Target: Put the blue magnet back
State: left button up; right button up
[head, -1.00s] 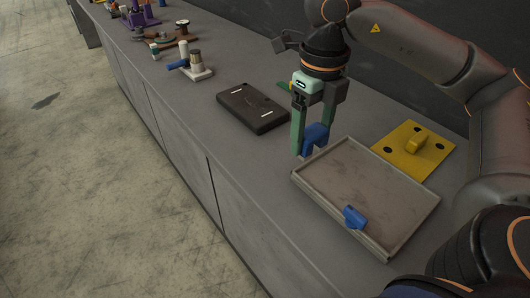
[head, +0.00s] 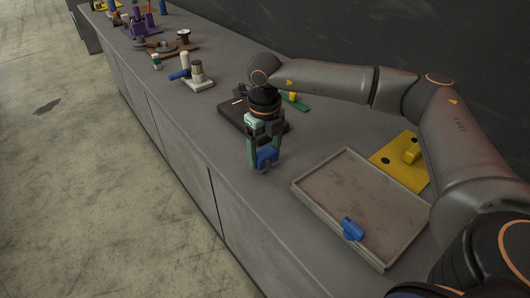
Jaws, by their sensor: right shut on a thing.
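The black case (head: 232,112) is partly hidden behind my gripper. A second blue piece (head: 352,229) lies in the grey tray (head: 318,205) at its near right. My left gripper is not in view.
A yellow plate (head: 390,172) with a yellow knob lies behind the tray. A green piece (head: 296,102) lies behind the case. A white stand (head: 199,80) with a blue part and several other objects stand farther left. The counter (head: 222,180) left of the tray is clear.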

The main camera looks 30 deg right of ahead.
jog(key=shift+f, duration=0.4)
jog(key=shift+f, duration=0.3)
jog(key=o, duration=1.4)
jog(key=shift+r, duration=0.1)
